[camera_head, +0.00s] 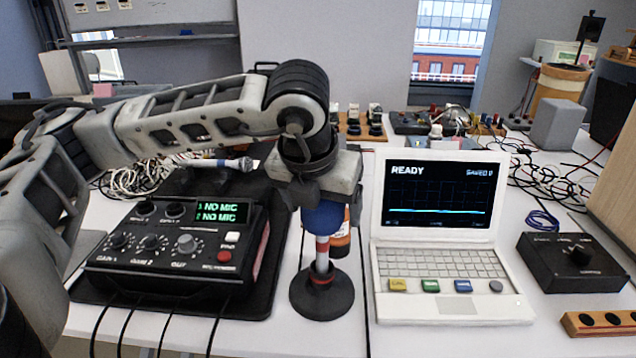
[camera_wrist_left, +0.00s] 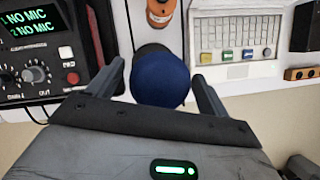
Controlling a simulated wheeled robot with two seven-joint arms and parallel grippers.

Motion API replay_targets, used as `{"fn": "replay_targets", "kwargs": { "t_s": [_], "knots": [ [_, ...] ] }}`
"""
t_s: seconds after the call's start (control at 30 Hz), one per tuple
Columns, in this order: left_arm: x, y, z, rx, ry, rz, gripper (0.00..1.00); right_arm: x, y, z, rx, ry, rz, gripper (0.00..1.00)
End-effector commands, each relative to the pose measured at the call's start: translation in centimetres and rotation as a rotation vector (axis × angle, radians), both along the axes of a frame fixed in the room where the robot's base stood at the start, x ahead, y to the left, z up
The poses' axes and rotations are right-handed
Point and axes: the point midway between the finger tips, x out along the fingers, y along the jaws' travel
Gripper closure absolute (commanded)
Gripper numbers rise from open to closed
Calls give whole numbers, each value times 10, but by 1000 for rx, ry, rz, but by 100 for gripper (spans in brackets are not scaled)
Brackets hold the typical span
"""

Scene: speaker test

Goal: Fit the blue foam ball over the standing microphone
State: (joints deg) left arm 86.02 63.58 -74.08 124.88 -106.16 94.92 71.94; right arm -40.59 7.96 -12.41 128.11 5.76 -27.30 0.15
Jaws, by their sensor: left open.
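The blue foam ball (camera_head: 324,218) is at the top of the standing microphone (camera_head: 322,256), whose shaft has red and white bands and rises from a round black base (camera_head: 322,297). How far the ball covers the microphone's head cannot be told. My left gripper (camera_head: 320,200) points down over the ball. In the left wrist view its open fingers (camera_wrist_left: 158,74) stand on either side of the ball (camera_wrist_left: 161,82), with a visible gap at each side. The ball hides most of the microphone there.
A black mixer (camera_head: 170,245) reading NO MIC stands left of the microphone; another microphone (camera_head: 218,163) lies behind it. An orange container (camera_head: 341,240) is close behind the stand. A white laptop (camera_head: 445,255) reading READY is right, and a black knob box (camera_head: 573,262) farther right.

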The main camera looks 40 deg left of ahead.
Motion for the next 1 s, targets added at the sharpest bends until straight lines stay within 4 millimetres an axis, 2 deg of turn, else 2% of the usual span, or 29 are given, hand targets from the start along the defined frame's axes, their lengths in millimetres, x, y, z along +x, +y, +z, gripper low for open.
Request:
{"fn": "replay_targets", "kwargs": {
  "t_s": [0.07, 0.17, 0.5, 0.7, 0.83, 1.0],
  "knots": [
    [0, 0, 2, -1, -1, 0, 21, 1, 0, 4, -3, -9, 1, 64],
    [-6, -2, 20, -1, -6, -1, 21, 3, 0, 14, 0, -26, 1, 64],
    [-37, -10, 97, -1, -6, -3, 21, 1, 1, 14, 1, -13, 3, 64],
    [-52, -13, 133, 1, -5, -1, 21, 0, 1, 17, 2, -4, 3, 64],
    [-57, -14, 144, 1, -3, 0, 21, -2, 1, 15, 2, 10, 2, 64],
    [-59, -15, 148, 0, 0, -1, 21, -2, 0, 14, 1, 13, 1, 64]
  ]
}}
